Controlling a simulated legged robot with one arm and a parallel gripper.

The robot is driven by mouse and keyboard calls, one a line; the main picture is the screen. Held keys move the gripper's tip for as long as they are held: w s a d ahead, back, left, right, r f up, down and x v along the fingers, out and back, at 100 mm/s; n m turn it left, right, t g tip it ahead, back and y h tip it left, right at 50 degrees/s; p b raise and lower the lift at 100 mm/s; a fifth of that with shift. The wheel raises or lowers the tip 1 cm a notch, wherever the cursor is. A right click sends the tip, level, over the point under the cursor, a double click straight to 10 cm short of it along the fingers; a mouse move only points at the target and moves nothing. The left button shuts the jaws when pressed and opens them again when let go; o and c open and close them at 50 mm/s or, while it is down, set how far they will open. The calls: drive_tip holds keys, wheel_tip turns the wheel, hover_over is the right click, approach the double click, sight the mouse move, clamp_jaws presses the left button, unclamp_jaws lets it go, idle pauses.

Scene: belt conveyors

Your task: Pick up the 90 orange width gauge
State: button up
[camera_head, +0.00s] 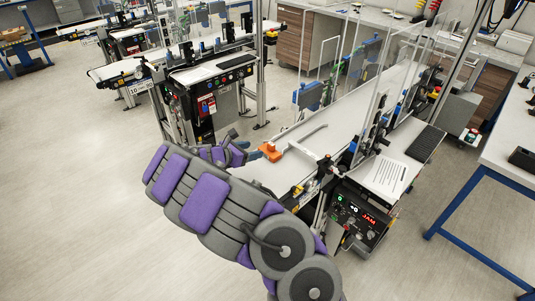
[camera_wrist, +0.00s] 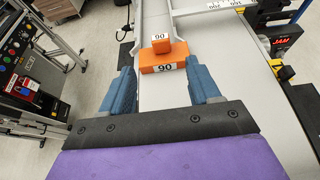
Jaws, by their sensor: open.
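The orange width gauge (camera_wrist: 163,56) is marked 90 on its top block and on its wider base. It sits on the pale conveyor belt (camera_wrist: 245,115). In the head view the gauge (camera_head: 271,152) is at the near end of the belt (camera_head: 345,128). My gripper (camera_wrist: 160,83) is open, with its two blue-grey fingers apart and pointing toward the gauge. The gauge appears just ahead of the fingertips and between their lines in the wrist view. I cannot tell whether the fingers touch it. My gripper also shows in the head view (camera_head: 251,150).
A metal guide rail (camera_head: 308,134) lies over the belt beside the gauge. A control panel (camera_head: 360,219) showing JAM stands at the belt's near right. Another conveyor machine (camera_head: 205,90) stands to the left. Clear floor (camera_head: 65,180) lies at the far left.

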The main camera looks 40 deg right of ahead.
sight(269, 146)
drive_tip(key=x, duration=0.4)
drive_tip(key=shift+s+d+f, duration=0.1)
drive_tip(key=shift+d, duration=0.25)
drive_tip(key=shift+a+b, duration=0.15)
drive_tip(key=shift+b, duration=0.2)
drive_tip(key=shift+d+f, duration=0.2)
drive_tip(key=shift+d, duration=0.1)
drive_tip(key=shift+r+b+x, duration=0.2)
drive_tip(key=shift+b+x, duration=0.3)
drive_tip(key=shift+x, duration=1.85)
drive_tip(key=shift+v, duration=0.85)
drive_tip(key=c, duration=0.5)
drive_tip(key=shift+c, duration=0.9)
drive_tip(key=shift+d+f, duration=0.2)
drive_tip(key=shift+d, duration=0.1)
clamp_jaws()
